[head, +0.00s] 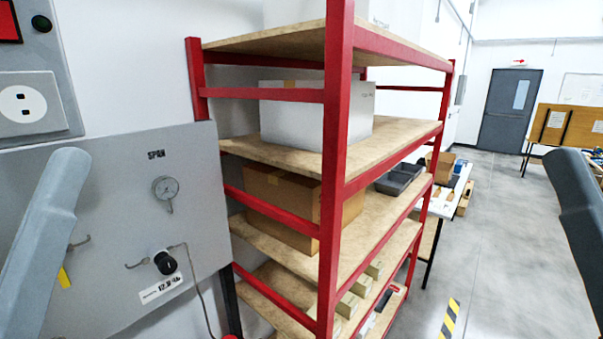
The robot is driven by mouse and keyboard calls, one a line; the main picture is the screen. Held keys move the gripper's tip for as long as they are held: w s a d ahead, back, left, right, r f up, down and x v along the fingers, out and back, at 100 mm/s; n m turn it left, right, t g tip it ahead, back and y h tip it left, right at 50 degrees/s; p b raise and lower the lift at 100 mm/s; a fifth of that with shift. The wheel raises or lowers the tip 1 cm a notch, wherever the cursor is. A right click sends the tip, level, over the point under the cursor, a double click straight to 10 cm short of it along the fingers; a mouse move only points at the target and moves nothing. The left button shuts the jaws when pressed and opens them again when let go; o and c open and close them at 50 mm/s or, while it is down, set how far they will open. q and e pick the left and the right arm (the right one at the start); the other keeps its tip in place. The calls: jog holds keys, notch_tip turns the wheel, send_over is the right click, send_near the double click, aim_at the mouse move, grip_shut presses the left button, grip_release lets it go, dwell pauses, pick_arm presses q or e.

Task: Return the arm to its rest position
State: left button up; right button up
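Part of my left arm (52,240) shows as a grey link at the left edge, in front of a grey panel. Part of my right arm (585,205) shows as a dark grey link at the right edge, over the open floor. Neither gripper is in view, so I cannot see whether they hold anything. Neither visible link appears to touch the shelf or the panel, though depth is hard to judge.
A red-framed shelf (337,160) with boxes stands in the middle. Clear floor (497,230) lies to the right, with a table and door beyond.

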pick_arm(q)
notch_tip(320, 180, up, 19)
jog(key=p, duration=1.5)
pick_arm(e)
notch_tip(320, 180, up, 19)
pick_arm(q)
notch_tip(320, 180, down, 16)
jog(key=b, duration=1.6)
jog(key=shift+f, duration=0.15)
pick_arm(e)
notch_tip(320, 180, down, 16)
jog(key=shift+f, duration=0.15)
